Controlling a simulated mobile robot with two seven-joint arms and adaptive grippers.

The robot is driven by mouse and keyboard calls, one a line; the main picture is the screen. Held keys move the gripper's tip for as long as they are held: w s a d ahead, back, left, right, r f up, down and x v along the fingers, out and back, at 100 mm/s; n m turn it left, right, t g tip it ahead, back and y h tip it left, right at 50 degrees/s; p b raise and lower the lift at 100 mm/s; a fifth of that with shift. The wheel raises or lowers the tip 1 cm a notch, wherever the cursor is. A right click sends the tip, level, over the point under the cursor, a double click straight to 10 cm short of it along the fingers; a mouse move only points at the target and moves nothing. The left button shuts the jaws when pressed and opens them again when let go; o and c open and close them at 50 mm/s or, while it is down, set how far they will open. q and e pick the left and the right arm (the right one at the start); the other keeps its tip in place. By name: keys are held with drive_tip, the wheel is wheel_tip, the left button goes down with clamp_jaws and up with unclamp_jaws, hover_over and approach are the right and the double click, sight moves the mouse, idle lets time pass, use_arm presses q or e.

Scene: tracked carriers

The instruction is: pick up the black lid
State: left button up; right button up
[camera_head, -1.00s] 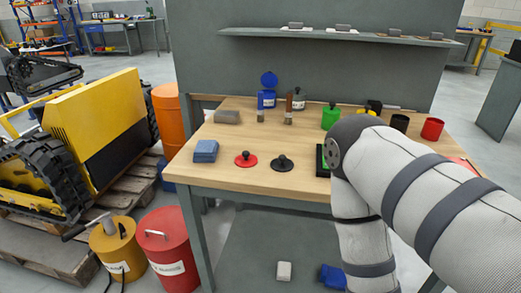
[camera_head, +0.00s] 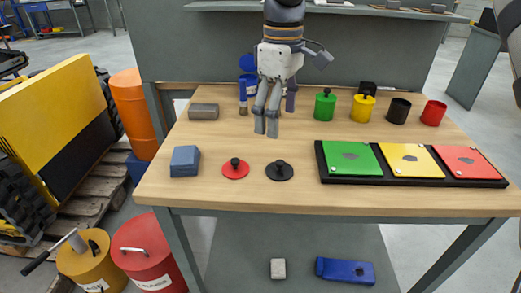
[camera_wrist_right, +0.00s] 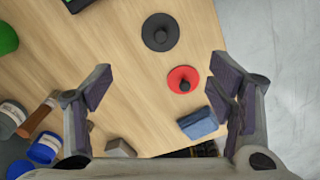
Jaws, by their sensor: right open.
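The black lid (camera_head: 279,171) lies flat on the wooden table, a round disc with a knob on top. It also shows in the right wrist view (camera_wrist_right: 160,32), beyond the fingertips. The red lid (camera_head: 235,169) lies just left of it in the head view and shows between the fingers' line in the wrist view (camera_wrist_right: 183,79). My right gripper (camera_head: 266,134) hangs above the table, behind the black lid in the head view, pointing down. In the wrist view its fingers (camera_wrist_right: 168,80) are wide apart with nothing between them. My left gripper is not in view.
A blue block (camera_head: 185,161) and a grey block (camera_head: 203,112) lie on the left. A black tray (camera_head: 413,181) with green, yellow and red plates is on the right. Green (camera_head: 325,106), yellow (camera_head: 363,108), black (camera_head: 398,111) and red (camera_head: 433,113) containers stand behind it.

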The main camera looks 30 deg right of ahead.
sight(279, 161)
drive_tip(key=f, duration=1.1)
drive_tip(key=shift+s+f, duration=0.25)
drive_tip(key=shift+f, duration=0.1)
clamp_jaws()
